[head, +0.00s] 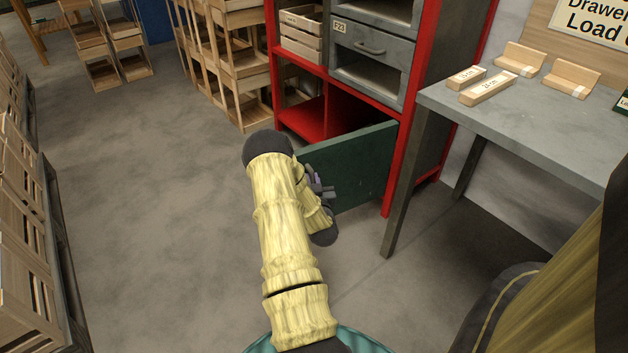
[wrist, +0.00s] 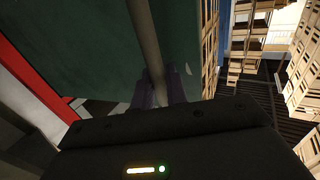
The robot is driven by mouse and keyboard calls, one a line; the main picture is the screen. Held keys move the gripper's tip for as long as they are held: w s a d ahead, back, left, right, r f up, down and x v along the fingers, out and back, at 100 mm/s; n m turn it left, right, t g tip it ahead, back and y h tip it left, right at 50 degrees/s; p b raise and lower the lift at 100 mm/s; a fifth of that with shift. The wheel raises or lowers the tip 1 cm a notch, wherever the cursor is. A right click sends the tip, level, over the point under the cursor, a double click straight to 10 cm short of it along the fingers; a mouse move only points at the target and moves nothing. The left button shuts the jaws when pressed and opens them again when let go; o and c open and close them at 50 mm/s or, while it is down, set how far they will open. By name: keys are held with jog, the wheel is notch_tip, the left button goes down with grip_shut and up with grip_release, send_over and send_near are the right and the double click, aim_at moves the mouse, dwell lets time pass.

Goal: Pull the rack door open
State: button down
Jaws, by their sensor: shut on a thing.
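The rack door (head: 352,165) is a dark green panel at the bottom of the red rack (head: 403,140). It stands swung out from the rack, and the red lower compartment (head: 325,117) shows behind it. My gripper (head: 320,186) is at the door's front face, near its left end. In the wrist view the door (wrist: 85,45) fills the upper left. A grey bar handle (wrist: 145,40) runs down from the top edge to between the fingers of my gripper (wrist: 160,88), which are shut on it. The handle is mostly hidden by my arm in the head view.
A grey table (head: 520,130) with several wooden pieces stands right of the rack, its front leg (head: 405,185) close to the door's hinge side. Wooden crates (head: 225,60) are stacked left of the rack. Slatted crates (head: 25,220) line the left edge. Grey floor (head: 150,190) between is clear.

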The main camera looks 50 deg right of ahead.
jog(key=shift+s+d, duration=0.1)
jog(key=shift+s, duration=0.15)
jog(key=c, duration=1.6)
grip_release()
jog(key=shift+o, duration=0.6)
jog(key=shift+w, duration=0.15)
